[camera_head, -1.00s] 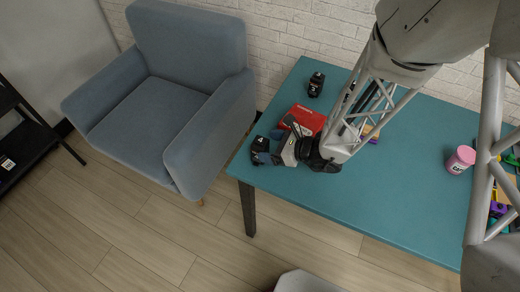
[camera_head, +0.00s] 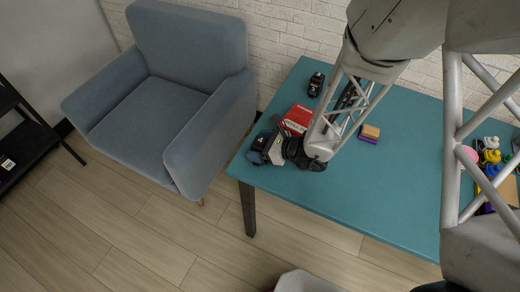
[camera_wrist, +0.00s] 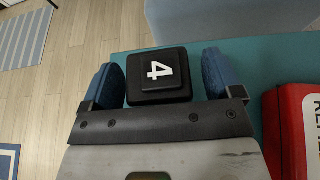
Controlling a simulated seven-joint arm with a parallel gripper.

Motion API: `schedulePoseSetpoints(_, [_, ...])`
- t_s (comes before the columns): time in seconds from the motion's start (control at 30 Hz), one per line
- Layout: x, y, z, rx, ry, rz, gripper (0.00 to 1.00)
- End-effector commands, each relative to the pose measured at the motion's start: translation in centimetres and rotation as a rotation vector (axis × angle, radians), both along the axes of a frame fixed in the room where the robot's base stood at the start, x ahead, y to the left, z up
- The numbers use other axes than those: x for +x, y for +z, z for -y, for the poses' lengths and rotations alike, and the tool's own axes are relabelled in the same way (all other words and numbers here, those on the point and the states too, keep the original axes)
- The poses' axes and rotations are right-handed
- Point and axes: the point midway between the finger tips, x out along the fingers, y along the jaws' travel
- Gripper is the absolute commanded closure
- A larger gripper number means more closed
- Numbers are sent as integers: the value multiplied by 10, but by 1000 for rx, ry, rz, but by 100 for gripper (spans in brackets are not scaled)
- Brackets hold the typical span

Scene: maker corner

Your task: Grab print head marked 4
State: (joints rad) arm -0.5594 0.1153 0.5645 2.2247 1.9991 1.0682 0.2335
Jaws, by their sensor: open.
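The print head marked 4 (camera_wrist: 158,73) is a black block with a white 4 on its top face. In the wrist view it sits at the table's edge, between the two blue fingertips of my gripper (camera_wrist: 162,84). The gripper is open, with one finger on each side of the block; a narrow gap shows on the right, and I cannot tell whether the left finger touches. In the head view my gripper (camera_head: 261,149) is at the table's left corner and mostly hides the block.
A red box (camera_head: 297,117) lies close beside my gripper on the teal table (camera_head: 345,190). Another black block (camera_head: 316,83) stands at the back. A sponge-like block (camera_head: 370,131) lies mid-table. Colourful items (camera_head: 491,155) are at the right, partly behind my arm. A blue armchair (camera_head: 175,95) stands left.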

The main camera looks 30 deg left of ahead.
Motion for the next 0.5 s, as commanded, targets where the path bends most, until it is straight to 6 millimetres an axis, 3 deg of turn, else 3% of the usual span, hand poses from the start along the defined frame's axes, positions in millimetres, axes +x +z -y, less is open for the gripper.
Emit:
schedulePoseSetpoints(0.1, [0, 0, 0, 0, 0, 0, 18])
schedulePoseSetpoints(0.4, [0, 0, 0, 0, 0, 0, 64])
schedulePoseSetpoints(0.5, [0, 0, 0, 0, 0, 0, 75])
